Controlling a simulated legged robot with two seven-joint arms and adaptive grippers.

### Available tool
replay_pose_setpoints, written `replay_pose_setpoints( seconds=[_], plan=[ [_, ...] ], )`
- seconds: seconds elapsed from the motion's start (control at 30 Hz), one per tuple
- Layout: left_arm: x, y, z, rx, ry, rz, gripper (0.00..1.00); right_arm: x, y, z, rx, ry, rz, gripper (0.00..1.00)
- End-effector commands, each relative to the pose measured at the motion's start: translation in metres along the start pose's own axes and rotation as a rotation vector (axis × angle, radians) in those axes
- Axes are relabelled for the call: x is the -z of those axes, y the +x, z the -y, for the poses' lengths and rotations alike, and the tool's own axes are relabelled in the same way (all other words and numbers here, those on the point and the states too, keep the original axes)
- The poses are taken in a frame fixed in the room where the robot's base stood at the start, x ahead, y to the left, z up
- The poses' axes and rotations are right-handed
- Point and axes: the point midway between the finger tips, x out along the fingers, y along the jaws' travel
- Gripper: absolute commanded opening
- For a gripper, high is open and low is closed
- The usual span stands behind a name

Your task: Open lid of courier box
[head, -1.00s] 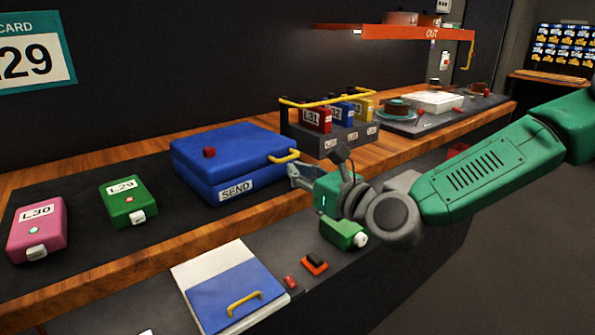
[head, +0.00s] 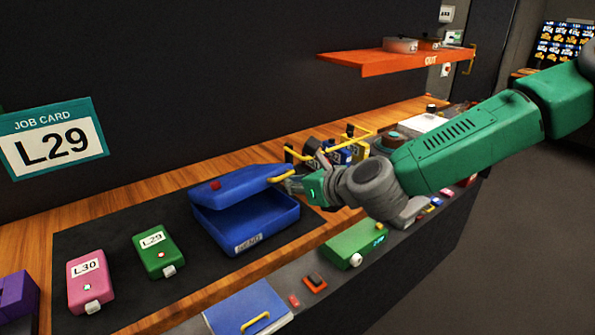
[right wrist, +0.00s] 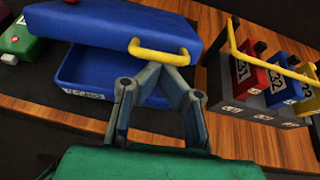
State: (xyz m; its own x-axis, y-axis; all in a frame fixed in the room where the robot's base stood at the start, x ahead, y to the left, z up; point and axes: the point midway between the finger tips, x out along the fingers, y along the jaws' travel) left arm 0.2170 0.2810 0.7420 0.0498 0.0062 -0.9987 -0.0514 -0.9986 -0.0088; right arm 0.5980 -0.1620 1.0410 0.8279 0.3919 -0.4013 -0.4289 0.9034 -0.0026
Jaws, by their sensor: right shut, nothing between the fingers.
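The blue courier box (head: 245,222) stands on the dark mat with its lid (head: 235,184) tilted part-way up, so a dark gap shows at the front. The lid has a red knob on top and a yellow handle (head: 281,176) at its front right edge. My right gripper (head: 296,184) is at that handle, shut, with nothing between its fingers. In the right wrist view, its fingertips (right wrist: 158,68) are just below the yellow handle (right wrist: 165,52); whether they touch it is unclear. My left gripper is not in view.
A green L29 box (head: 154,250) and a pink L30 box (head: 90,281) lie left of the courier box. A rack of labelled units (right wrist: 262,92) with a yellow rail stands close to the right. An orange shelf (head: 395,59) hangs above the bench.

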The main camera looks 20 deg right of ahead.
Motion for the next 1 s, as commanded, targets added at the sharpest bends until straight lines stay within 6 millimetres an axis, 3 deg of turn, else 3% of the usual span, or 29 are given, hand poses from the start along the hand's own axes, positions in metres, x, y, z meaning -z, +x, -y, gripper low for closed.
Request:
replay_pose_setpoints(
  seconds=[0.03, 0.1, 0.4, 0.7, 1.0],
  plan=[
    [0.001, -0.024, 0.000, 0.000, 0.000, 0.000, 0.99, -0.018, -0.004, -0.001, -0.001, -0.001, -0.027, 0.00],
    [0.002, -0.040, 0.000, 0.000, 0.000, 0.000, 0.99, -0.027, -0.003, 0.000, 0.000, -0.001, -0.066, 0.00],
    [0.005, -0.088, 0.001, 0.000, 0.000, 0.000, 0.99, -0.057, 0.004, 0.000, -0.001, -0.003, -0.214, 0.00],
    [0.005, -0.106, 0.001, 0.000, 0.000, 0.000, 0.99, -0.073, 0.012, 0.000, -0.001, 0.001, -0.220, 0.00],
    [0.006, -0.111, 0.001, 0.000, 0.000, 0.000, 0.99, -0.080, 0.015, 0.000, -0.001, 0.000, -0.219, 0.00]
  ],
)
